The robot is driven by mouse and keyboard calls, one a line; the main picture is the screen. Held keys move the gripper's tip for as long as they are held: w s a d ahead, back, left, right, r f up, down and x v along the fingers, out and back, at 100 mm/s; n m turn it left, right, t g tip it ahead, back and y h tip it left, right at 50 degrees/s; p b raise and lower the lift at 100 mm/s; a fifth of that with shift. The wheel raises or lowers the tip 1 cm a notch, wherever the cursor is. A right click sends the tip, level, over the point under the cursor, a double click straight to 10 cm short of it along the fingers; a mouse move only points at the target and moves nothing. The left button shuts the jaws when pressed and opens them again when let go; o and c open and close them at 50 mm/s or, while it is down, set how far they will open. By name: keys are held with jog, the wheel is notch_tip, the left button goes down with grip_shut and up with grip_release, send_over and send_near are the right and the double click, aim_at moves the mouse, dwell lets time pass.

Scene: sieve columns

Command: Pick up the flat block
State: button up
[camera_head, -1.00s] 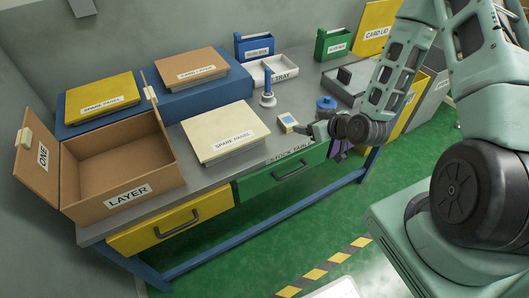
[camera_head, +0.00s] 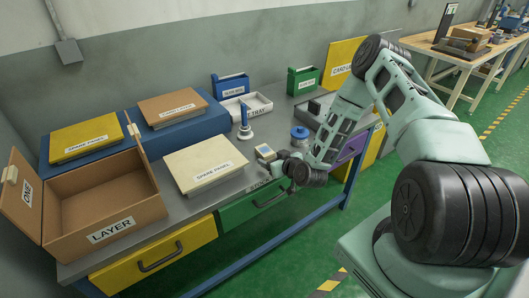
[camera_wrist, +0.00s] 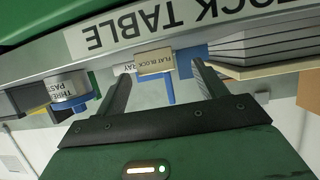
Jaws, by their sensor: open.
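The flat block (camera_head: 265,152) is a small cream piece with a blue part, on the grey table near its front edge. In the wrist view the flat block (camera_wrist: 155,61) shows its label upside down and lines up with the gap between the fingers. My gripper (camera_wrist: 163,70) is open and empty, its two dark fingers spread on either side of that line. In the head view my gripper (camera_head: 279,165) is low at the table's front edge, just right of the block, its fingers partly hidden by my wrist. I cannot tell whether the fingertips reach the block.
An open brown box (camera_head: 105,203) fills the table's left end.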

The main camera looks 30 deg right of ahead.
aim_at(268, 153)
jog(key=shift+d+r+p+x, duration=0.2)
jog(key=shift+p+x, duration=0.15)
jog(key=shift+x, duration=1.15)
jog(key=shift+d+r+p+x, duration=0.15)
jog(key=shift+p+x, duration=0.2)
jog(key=shift+x, duration=1.1)
jog(key=shift+w+a, duration=0.1)
jog(key=shift+w, duration=0.05)
jog(key=shift+c, duration=0.3)
jog(key=c, duration=1)
